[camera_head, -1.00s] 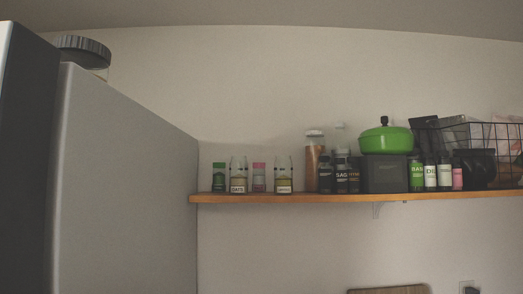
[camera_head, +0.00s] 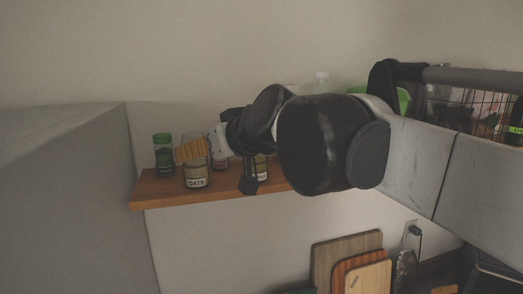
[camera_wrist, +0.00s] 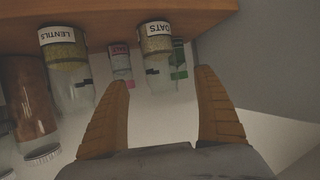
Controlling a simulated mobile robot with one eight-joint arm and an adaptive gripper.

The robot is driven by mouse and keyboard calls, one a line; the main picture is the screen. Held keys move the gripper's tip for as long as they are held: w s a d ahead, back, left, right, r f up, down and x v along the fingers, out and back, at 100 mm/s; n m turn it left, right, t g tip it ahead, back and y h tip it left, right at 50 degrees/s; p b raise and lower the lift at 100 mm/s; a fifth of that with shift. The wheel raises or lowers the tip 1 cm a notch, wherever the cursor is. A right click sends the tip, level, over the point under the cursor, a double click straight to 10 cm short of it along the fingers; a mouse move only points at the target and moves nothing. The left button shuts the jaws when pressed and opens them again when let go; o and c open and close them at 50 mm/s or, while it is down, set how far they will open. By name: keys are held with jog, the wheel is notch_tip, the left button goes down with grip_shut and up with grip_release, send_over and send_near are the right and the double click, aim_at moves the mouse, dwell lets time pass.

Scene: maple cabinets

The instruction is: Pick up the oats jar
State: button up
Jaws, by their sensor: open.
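The oats jar (camera_head: 197,177), a clear glass jar with a white OATS label and pale contents, stands upright on the wooden shelf. In the upside-down wrist view the oats jar (camera_wrist: 156,42) appears in the gap between the two spread fingertips of my gripper (camera_wrist: 162,77). The gripper is open and empty. I cannot tell whether a finger touches the jar.
A green-lidded jar (camera_head: 163,155) stands left of the oats jar. A pink-lidded salt jar (camera_wrist: 121,62) and a lentils jar (camera_wrist: 66,60) stand close on its other side. A grey cabinet side (camera_head: 75,200) borders the shelf's left end. Cutting boards (camera_head: 345,258) lean below.

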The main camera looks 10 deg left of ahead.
aim_at(195, 162)
jog(key=p+x, duration=0.2)
jog(key=x, duration=0.6)
jog(key=shift+f, duration=0.1)
jog(key=shift+s+d, duration=0.2)
jog(key=shift+s, duration=0.05)
jog(key=shift+c, duration=0.4)
jog(key=c, duration=1.4)
